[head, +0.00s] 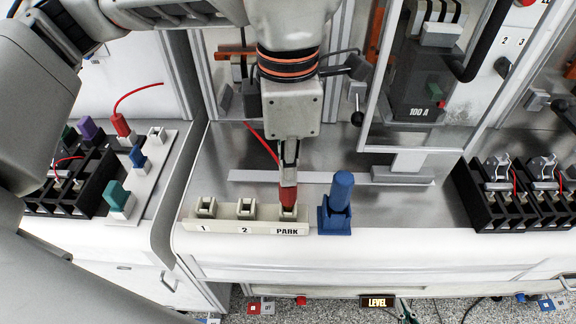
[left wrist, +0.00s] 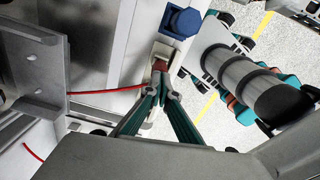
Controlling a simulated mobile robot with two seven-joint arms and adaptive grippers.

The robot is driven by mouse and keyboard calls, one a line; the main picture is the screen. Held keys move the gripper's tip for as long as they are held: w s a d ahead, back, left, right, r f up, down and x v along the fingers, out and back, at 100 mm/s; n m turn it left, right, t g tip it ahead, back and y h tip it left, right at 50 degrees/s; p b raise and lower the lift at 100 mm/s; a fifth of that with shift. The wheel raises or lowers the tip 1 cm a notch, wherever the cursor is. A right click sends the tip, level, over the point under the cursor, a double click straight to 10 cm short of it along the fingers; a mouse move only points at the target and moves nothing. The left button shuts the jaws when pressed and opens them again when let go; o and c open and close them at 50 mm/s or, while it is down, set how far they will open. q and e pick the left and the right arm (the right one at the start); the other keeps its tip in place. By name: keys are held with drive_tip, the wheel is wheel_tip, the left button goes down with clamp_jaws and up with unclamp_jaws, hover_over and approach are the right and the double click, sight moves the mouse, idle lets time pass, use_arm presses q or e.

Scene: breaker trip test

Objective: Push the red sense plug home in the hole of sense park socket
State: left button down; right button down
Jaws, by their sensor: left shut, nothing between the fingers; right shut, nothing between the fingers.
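The red sense plug (head: 288,197) stands upright at the hole of the sense park socket (head: 289,213), the right-hand one on the pale strip marked 1, 2 and PARK. How deep it sits is hard to tell. My left gripper (head: 289,182) points down directly over the plug. Its shut fingertips are at the plug's top, with nothing held between them. In the left wrist view the closed tips of my left gripper (left wrist: 164,94) are beside the red plug (left wrist: 161,66), partly hiding it. My right gripper is not in view.
A blue peg in a blue block (head: 338,205) stands just right of the park socket. Sockets 1 (head: 206,207) and 2 (head: 246,208) are empty. A red cable (head: 262,142) runs up behind the plug. A clear-fronted breaker cabinet (head: 425,90) stands behind to the right.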

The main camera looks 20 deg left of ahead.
use_arm(q)
drive_tip(key=shift+f, duration=0.35)
drive_tip(key=shift+s, duration=0.1)
drive_tip(key=shift+r+p, duration=0.4)
drive_tip(key=shift+r, duration=1.45)
wheel_tip(320, 180, up, 11)
